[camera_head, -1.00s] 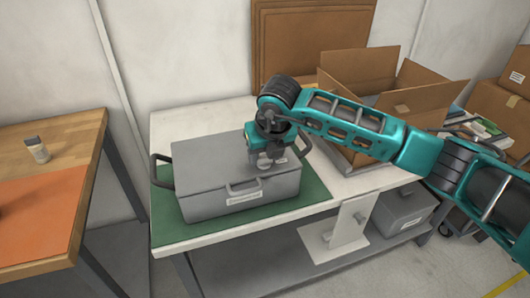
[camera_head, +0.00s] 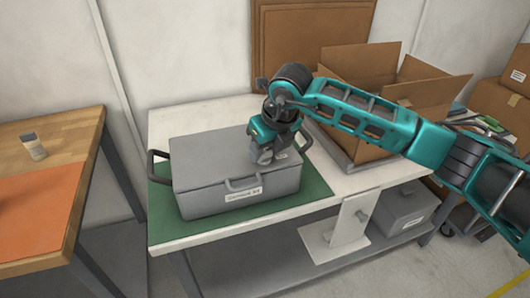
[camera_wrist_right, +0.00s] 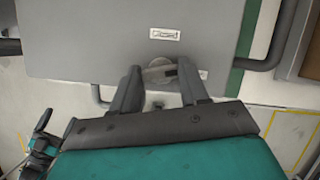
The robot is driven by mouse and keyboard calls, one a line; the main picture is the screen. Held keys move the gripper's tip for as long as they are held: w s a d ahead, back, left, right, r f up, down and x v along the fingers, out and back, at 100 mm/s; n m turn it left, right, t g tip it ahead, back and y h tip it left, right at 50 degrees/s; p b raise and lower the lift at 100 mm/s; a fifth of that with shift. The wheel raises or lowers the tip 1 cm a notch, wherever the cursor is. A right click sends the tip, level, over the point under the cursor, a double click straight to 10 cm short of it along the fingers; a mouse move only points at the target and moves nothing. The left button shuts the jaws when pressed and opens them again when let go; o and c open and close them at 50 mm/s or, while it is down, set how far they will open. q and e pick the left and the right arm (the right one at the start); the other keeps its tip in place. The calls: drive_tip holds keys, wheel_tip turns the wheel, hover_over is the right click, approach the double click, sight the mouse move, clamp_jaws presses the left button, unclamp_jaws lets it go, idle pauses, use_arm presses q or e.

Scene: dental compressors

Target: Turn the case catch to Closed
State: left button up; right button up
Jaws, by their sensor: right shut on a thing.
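The grey case (camera_head: 215,165) stands closed-lidded on a green mat (camera_head: 165,215) on the white table. It has a dark carrying handle at each end, a front handle and a white front label (camera_head: 244,195). My right gripper (camera_head: 264,157) reaches down to the lid near its front right. In the right wrist view, its two fingers sit on either side of a small grey catch (camera_wrist_right: 160,70) with a round base, and are shut on it. The fingers hide part of the catch, and I cannot read its setting.
An open cardboard box (camera_head: 365,115) stands behind and right of the case, close under my right arm. A grey box (camera_head: 405,208) sits on the shelf below.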

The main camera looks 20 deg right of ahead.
drive_tip(key=n+y+b, duration=0.1)
drive_tip(key=n, duration=0.1)
drive_tip(key=shift+d+n, duration=0.1)
drive_tip(key=shift+n, duration=0.3)
drive_tip(key=n+g+y+b, duration=0.1)
drive_tip(key=n, duration=0.1)
drive_tip(key=shift+w+n, duration=0.1)
drive_tip(key=shift+n, duration=0.3)
drive_tip(key=n+b, duration=0.1)
drive_tip(key=n, duration=0.1)
drive_tip(key=shift+d+n+g+y, duration=0.1)
drive_tip(key=shift+n+g+y, duration=0.3)
drive_tip(key=n+g, duration=0.1)
drive_tip(key=n, duration=0.1)
drive_tip(key=shift+w+n+b, duration=0.15)
drive_tip(key=shift+n+b, duration=0.15)
drive_tip(key=n+g, duration=0.1)
drive_tip(key=n, duration=0.1)
drive_tip(key=shift+n+y, duration=0.3)
drive_tip(key=shift+n+b, duration=0.3)
drive_tip(key=shift+n, duration=0.3)
drive_tip(key=shift+g, duration=0.3)
drive_tip(key=o, duration=1.1)
drive_tip(key=shift+c, duration=0.2)
